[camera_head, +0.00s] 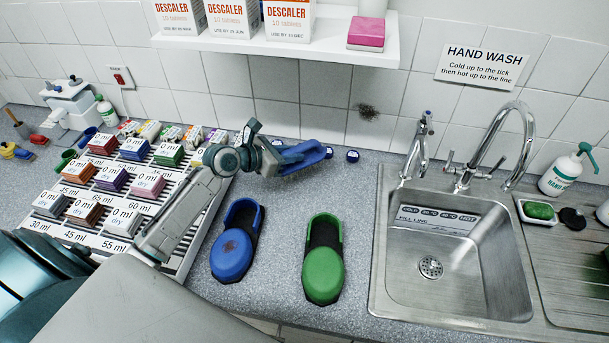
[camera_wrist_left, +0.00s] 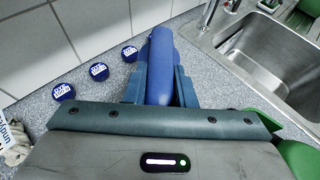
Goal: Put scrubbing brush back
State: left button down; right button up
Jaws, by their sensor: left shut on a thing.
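My left gripper (camera_head: 279,157) is shut on a blue scrubbing brush (camera_head: 308,153) and holds it over the back of the counter, near the tiled wall. My right gripper is not in view.
Round blue caps (camera_head: 353,156) line the wall. A rack of labelled blocks (camera_head: 110,205) is left, a sink (camera_head: 440,240) right, a shelf (camera_head: 340,40) above.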

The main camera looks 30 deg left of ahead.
aim_at(288, 166)
pick_arm(q)
jog(key=f, duration=0.4)
jog(key=shift+s+a+f, duration=0.1)
jog(key=shift+s+a, duration=0.15)
jog(key=shift+s, duration=0.15)
jog(key=shift+f, duration=0.35)
jog(key=f, duration=0.2)
jog(key=f+p, duration=0.1)
jog(key=shift+w+d+f, duration=0.15)
jog(key=shift+w+f, duration=0.05)
jog(key=shift+w, duration=0.05)
jog(key=shift+f, duration=0.15)
jog(key=shift+s, duration=0.1)
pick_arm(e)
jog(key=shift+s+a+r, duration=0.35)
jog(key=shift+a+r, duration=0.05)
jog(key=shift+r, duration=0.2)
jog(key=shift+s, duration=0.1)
